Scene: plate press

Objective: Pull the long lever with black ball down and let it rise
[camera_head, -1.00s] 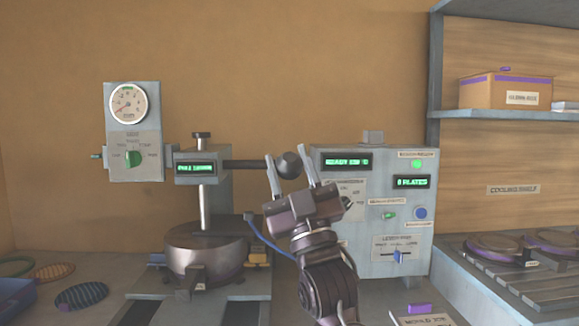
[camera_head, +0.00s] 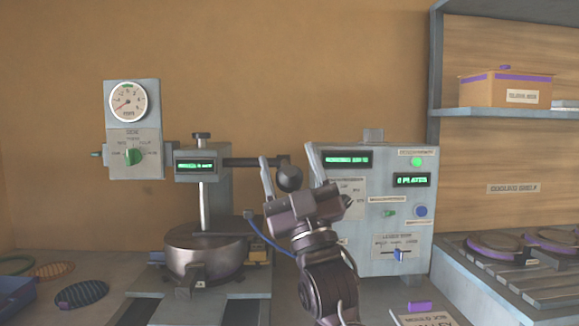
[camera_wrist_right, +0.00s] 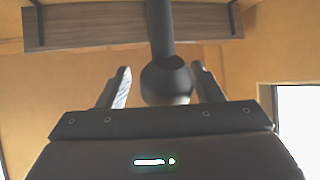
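The long lever (camera_head: 252,162) is a dark bar reaching right from the press head (camera_head: 201,162), nearly level. Its black ball (camera_head: 289,178) is at the right end. My right gripper (camera_head: 287,153) is open, and in the head view the ball shows between its fingers, close to the left one. In the right wrist view the ball (camera_wrist_right: 166,83) sits between the two spread fingers (camera_wrist_right: 160,80), with a gap visible at the left. I cannot tell whether a finger touches it. My left gripper is not in view.
A grey control box (camera_head: 374,235) with green displays stands just right of and behind my right gripper. A gauge panel (camera_head: 133,130) is at the left. A slatted cooling shelf (camera_head: 520,285) is at the right. A blue cable (camera_head: 262,235) runs behind my arm.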

